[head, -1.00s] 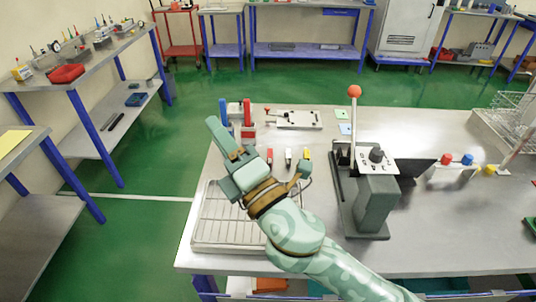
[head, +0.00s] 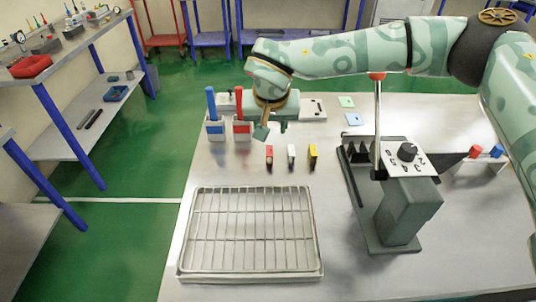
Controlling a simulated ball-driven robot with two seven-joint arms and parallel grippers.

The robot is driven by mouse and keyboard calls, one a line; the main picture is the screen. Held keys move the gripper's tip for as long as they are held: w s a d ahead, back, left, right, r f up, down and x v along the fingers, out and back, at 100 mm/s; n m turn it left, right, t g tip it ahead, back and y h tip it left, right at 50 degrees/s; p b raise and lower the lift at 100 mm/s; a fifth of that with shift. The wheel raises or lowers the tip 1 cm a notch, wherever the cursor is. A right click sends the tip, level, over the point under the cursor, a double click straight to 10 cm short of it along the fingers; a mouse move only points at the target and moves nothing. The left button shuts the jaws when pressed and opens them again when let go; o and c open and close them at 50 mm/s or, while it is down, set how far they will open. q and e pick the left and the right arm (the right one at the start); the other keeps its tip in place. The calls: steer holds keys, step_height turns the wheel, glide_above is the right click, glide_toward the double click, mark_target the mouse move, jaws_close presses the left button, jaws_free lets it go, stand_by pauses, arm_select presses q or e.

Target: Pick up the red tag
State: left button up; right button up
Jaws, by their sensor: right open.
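My left gripper is out of view.
A wire-rack tray (head: 250,271) lies in front of the tags. Holders with a blue handle (head: 211,103) and a red handle (head: 239,105) stand left of the gripper. A grey lever press (head: 408,210) stands at right. Table between tray and press is clear.

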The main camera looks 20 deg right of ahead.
mark_target(269, 150)
steer(key=b+x, duration=0.2)
steer(key=x, duration=0.6)
steer(key=shift+a+f, duration=0.15)
steer(key=shift+f, duration=0.05)
steer(key=b+x, duration=0.2)
steer(key=x, duration=0.3)
steer(key=shift+s+f, duration=0.1)
steer(key=shift+f, duration=0.1)
steer(key=shift+r, duration=0.15)
steer(key=shift+c, duration=0.6)
jaws_close()
